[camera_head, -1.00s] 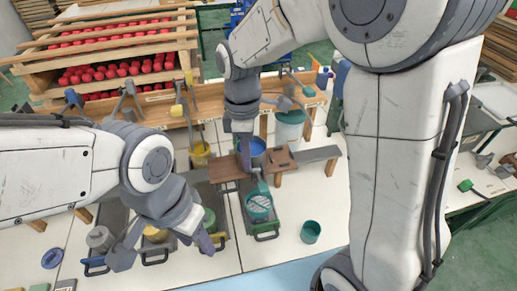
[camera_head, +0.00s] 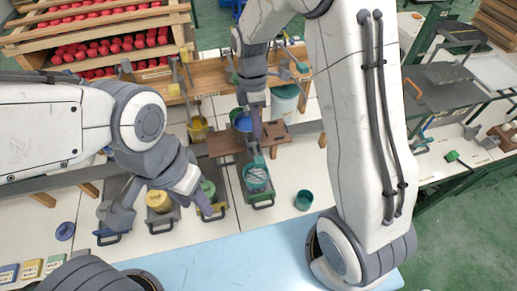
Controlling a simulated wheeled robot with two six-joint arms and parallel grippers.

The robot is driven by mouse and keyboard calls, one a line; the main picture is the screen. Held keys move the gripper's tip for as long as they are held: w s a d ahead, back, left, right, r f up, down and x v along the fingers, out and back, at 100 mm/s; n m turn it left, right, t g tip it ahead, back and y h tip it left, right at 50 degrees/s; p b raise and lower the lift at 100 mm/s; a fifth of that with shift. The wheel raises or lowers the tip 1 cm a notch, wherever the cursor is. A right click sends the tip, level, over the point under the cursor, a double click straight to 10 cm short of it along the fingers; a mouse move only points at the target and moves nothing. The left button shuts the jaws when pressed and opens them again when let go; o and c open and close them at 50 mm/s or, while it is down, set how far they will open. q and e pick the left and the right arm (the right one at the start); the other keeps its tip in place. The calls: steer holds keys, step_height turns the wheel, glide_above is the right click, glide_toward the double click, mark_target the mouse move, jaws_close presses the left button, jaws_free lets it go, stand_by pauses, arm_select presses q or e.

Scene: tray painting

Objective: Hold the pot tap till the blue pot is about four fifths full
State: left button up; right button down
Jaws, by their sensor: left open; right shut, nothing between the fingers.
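The blue pot (camera_head: 242,121) stands at the back, behind the brown board, with blue showing inside its rim. My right gripper (camera_head: 257,127) is shut and empty, pointing down just beside the pot's right side. It partly covers the pot, so I cannot tell the fill level or whether the gripper touches it. The pot tap cannot be made out clearly behind my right wrist. My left gripper (camera_head: 160,208) is open over the front trays, its fingers spread on either side of the yellow tin (camera_head: 159,200).
Racks of red balls (camera_head: 95,35) stand behind.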

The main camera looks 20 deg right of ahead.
mark_target(258, 160)
arm_select(q)
step_height(258, 160, up, 3)
steer(key=p, duration=0.2)
steer(key=shift+r+p, duration=0.15)
steer(key=shift+p, duration=0.25)
arm_select(e)
steer(key=x, duration=0.9)
steer(key=shift+f, duration=0.1)
steer(key=shift+a, duration=0.1)
